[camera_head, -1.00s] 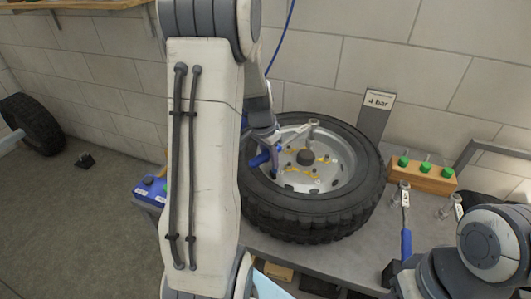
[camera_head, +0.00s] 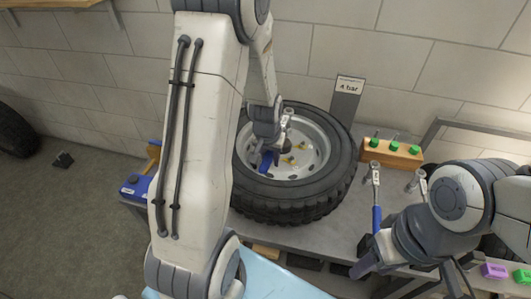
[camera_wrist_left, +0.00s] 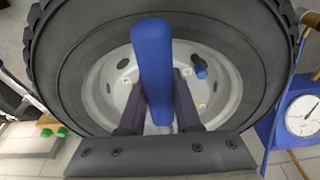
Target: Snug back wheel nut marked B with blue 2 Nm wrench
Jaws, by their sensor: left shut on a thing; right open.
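The wheel (camera_head: 297,208) lies on the bench with its pale rim face up. Yellow marks show around its hub; I cannot read the letter B or make out which nut is which. My left gripper (camera_head: 268,138) is over the rim, shut on a blue-handled wrench (camera_wrist_left: 152,60), whose handle stands up between the fingers in the left wrist view. The wrench's far end is hidden there. A small blue piece (camera_wrist_left: 200,66) shows on the rim beside it. My right gripper (camera_head: 364,268) is open near the bench's front edge, apart from the wheel.
A second blue-handled tool (camera_head: 376,218) lies right of the wheel. A wooden block with green-topped pieces (camera_head: 392,152) and a "4 bar" sign (camera_head: 349,86) stand behind. A blue box (camera_head: 133,188) is at left. A gauge (camera_wrist_left: 304,115) shows in the left wrist view.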

